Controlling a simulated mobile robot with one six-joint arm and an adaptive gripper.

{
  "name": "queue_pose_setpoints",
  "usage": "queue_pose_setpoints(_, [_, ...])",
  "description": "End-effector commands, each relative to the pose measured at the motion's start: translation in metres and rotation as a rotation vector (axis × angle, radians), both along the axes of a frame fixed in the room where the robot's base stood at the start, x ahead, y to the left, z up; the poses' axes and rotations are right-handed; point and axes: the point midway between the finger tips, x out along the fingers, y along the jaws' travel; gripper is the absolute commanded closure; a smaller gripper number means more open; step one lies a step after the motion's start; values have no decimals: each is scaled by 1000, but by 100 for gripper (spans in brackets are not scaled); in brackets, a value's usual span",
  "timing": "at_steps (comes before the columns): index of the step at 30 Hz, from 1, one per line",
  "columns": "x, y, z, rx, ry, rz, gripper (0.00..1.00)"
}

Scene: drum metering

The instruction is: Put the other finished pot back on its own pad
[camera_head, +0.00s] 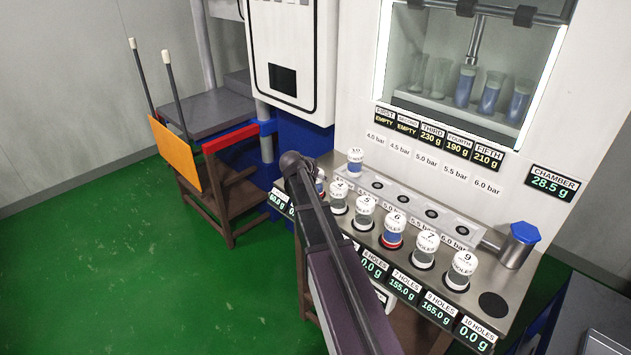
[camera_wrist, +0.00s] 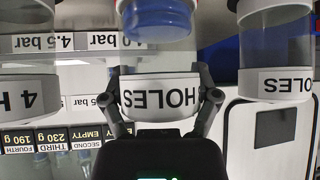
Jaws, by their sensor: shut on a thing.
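In the wrist view, which is upside down, my gripper (camera_wrist: 163,100) is shut on a clear pot with a white HOLES band (camera_wrist: 160,97). Its number is hidden, and blue shows at its far end. The 4-hole pot (camera_wrist: 28,95) is beside it on the left, another HOLES pot (camera_wrist: 275,80) on the right. In the head view my arm hides the gripper. A partly hidden pot (camera_head: 320,184) shows beside the arm; I cannot tell whether it is the held one. The 10-hole pot (camera_head: 355,162), with blue in it, stands on the rear row.
Pots 4 (camera_head: 339,198), 5 (camera_head: 364,213), 6 (camera_head: 393,231), 7 (camera_head: 425,250) and 9 (camera_head: 460,271) line the front row. The dark round pad (camera_head: 493,305) at its right end is bare. A blue-capped cylinder (camera_head: 519,245) stands behind it.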

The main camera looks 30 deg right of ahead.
Motion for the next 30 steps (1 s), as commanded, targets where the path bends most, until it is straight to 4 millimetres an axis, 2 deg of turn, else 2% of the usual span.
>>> queue_pose_setpoints(14, [0,0,-4,-1,0,1,83])
queue_pose_setpoints(15, [0,1,-4,0,-1,1,19])
queue_pose_setpoints(17, [0,1,-3,0,-1,1,1])
queue_pose_setpoints(30, [0,1,-3,0,0,1,0])
